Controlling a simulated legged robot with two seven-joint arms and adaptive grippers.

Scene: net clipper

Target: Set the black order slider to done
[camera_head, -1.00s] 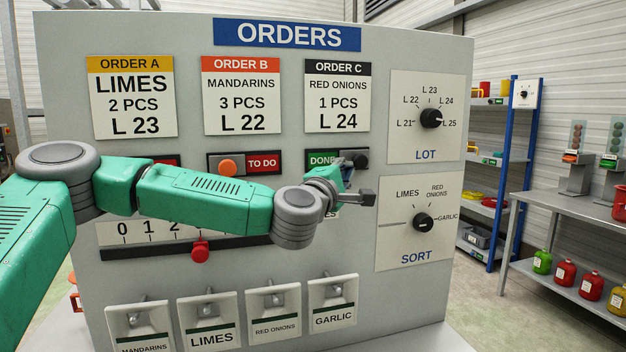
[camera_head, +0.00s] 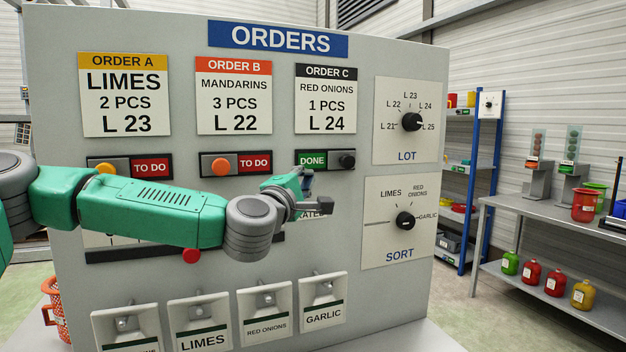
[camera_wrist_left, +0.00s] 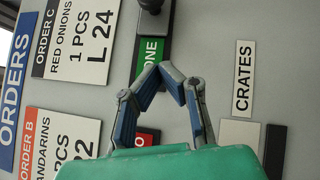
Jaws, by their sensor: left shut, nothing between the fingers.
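The black order slider (camera_head: 347,160) is a dark knob under the ORDER C card (camera_head: 326,100). It sits at the right end of its track, and the green DONE label (camera_head: 311,160) shows to its left. My left gripper (camera_head: 312,191) is just below this slider, apart from the knob. In the left wrist view the fingers (camera_wrist_left: 162,68) are shut at their tips, with nothing between them. There the knob (camera_wrist_left: 151,5) is at the top edge, and the fingertips overlap the lower end of the DONE label (camera_wrist_left: 152,50). My right gripper is in neither view.
The LOT dial (camera_head: 411,122) and SORT dial (camera_head: 405,221) are on the right. Labelled toggles (camera_head: 264,312) line the bottom. My left arm covers part of the panel's lower middle.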

